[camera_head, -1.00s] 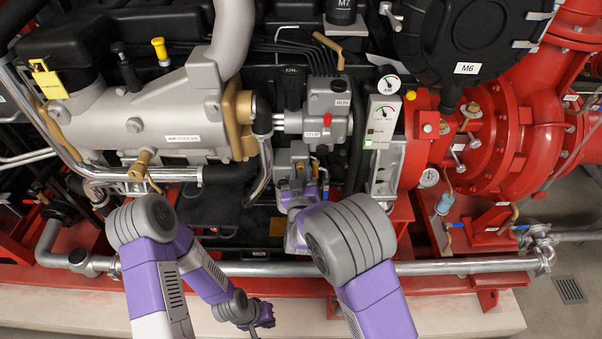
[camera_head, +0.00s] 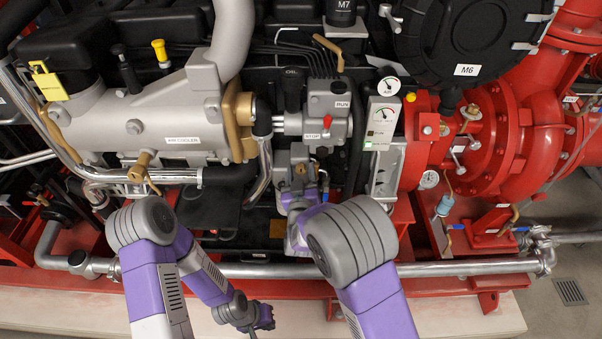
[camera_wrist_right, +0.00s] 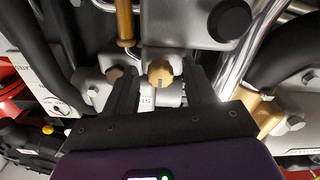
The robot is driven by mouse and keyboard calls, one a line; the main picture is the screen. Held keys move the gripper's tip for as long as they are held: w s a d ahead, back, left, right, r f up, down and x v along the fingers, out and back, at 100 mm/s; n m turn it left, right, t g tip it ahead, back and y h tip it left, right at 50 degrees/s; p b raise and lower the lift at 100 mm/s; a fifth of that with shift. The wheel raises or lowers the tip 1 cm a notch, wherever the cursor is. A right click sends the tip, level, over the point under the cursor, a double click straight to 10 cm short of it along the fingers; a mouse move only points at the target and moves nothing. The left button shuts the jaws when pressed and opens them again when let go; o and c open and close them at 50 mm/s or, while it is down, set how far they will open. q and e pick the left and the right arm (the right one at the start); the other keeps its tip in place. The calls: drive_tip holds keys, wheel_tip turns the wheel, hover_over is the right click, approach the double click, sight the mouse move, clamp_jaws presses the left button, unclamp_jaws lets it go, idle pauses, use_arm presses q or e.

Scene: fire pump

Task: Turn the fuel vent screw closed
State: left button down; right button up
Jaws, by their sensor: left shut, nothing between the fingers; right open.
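The fuel vent screw, a brass-coloured knob-like head (camera_wrist_right: 160,72), sits on a grey housing in the right wrist view, in the middle of the picture. My right gripper (camera_wrist_right: 161,80) is open, with one dark finger on each side of the screw. Gaps show between the fingers and the screw; I cannot tell how deep the fingertips reach. In the head view my right gripper (camera_head: 299,178) is at the grey pump block below the red stop lever, partly hidden by my own wrist. My left gripper (camera_head: 265,318) is shut and empty, low in front of the base frame.
A grey governor housing (camera_head: 326,112) with a red lever stands just above my right gripper. A gauge panel (camera_head: 383,122) is to its right. A silver pipe (camera_head: 450,266) runs along the front. Black hoses and a shiny tube (camera_wrist_right: 243,50) flank the screw closely.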

drive_tip(key=s+p, duration=0.1)
drive_tip(key=s, duration=0.6)
drive_tip(key=shift+s, duration=0.25)
drive_tip(key=s+d+f+m+g+p, duration=0.1)
drive_tip(key=s+d+f+g+p, duration=0.1)
drive_tip(key=d+f+g, duration=0.35)
drive_tip(key=s+d+f+m+g+p, duration=0.1)
drive_tip(key=s+d+f+g+p, duration=0.15)
drive_tip(key=f, duration=0.65)
drive_tip(key=s+d+f+m+g+y+p, duration=0.1)
drive_tip(key=s+f+g+y+p, duration=0.1)
drive_tip(key=s, duration=0.7)
drive_tip(key=s+f+m+g+y+p, duration=0.2)
drive_tip(key=s+f+g, duration=0.3)
drive_tip(key=s, duration=0.5)
drive_tip(key=shift+d+g, duration=0.35)
drive_tip(key=shift+g, duration=0.85)
